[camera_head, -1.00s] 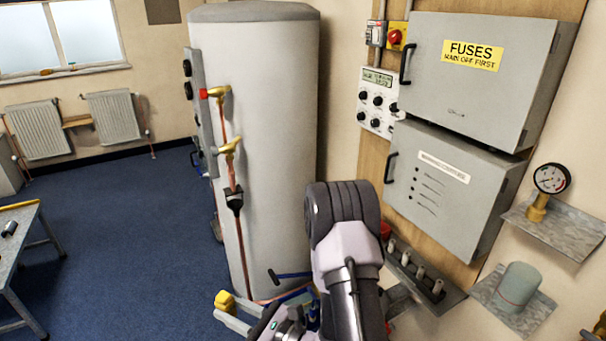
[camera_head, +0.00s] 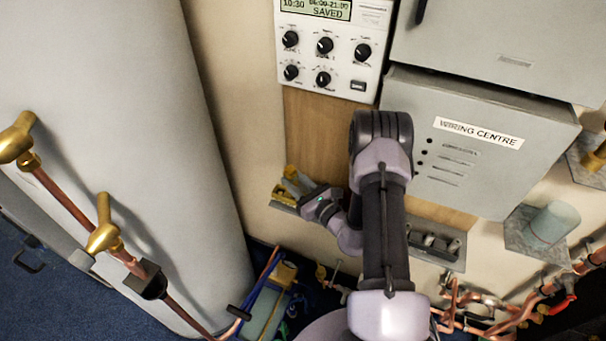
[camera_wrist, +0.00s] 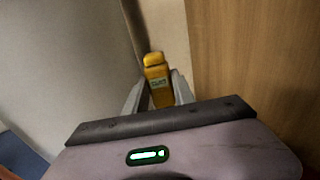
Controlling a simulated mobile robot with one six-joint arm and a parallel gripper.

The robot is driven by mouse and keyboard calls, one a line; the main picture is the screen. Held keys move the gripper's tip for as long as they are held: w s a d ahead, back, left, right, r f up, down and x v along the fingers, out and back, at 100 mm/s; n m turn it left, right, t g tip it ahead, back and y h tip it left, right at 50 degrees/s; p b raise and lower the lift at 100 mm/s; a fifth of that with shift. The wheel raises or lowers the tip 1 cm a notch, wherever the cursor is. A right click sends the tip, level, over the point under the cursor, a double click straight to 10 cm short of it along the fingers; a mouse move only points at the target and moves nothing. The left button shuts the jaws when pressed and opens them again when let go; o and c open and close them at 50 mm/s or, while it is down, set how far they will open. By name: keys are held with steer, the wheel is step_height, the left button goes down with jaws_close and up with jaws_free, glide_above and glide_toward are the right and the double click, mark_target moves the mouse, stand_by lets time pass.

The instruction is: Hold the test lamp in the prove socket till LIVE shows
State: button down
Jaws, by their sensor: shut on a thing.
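The test lamp, a yellow body with a small pale label, shows in the wrist view (camera_wrist: 158,82) between my two grey fingers. The label is too small to read; I see no legible LIVE.
A white controller (camera_head: 330,75) reading SAVED is above my gripper. The grey wiring centre box (camera_head: 480,150) is to the right, with a rack (camera_head: 435,245) below it. The large white cylinder (camera_head: 110,120) with copper pipe (camera_head: 75,205) stands left. More copper pipes (camera_head: 500,310) run low right.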

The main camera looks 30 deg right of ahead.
steer(key=shift+d+f+m+h, duration=0.35)
steer(key=shift+d+f, duration=0.35)
steer(key=shift+d, duration=0.35)
steer(key=shift+w+f+b, duration=0.15)
steer(key=shift+f+b, duration=0.85)
steer(key=shift+f, duration=0.2)
steer(key=shift+f+b, duration=1.2)
steer(key=shift+b, duration=0.05)
steer(key=shift+r, duration=0.1)
stand_by(1.0)
steer(key=shift+r+p, duration=1.7)
steer(key=shift+r, duration=0.55)
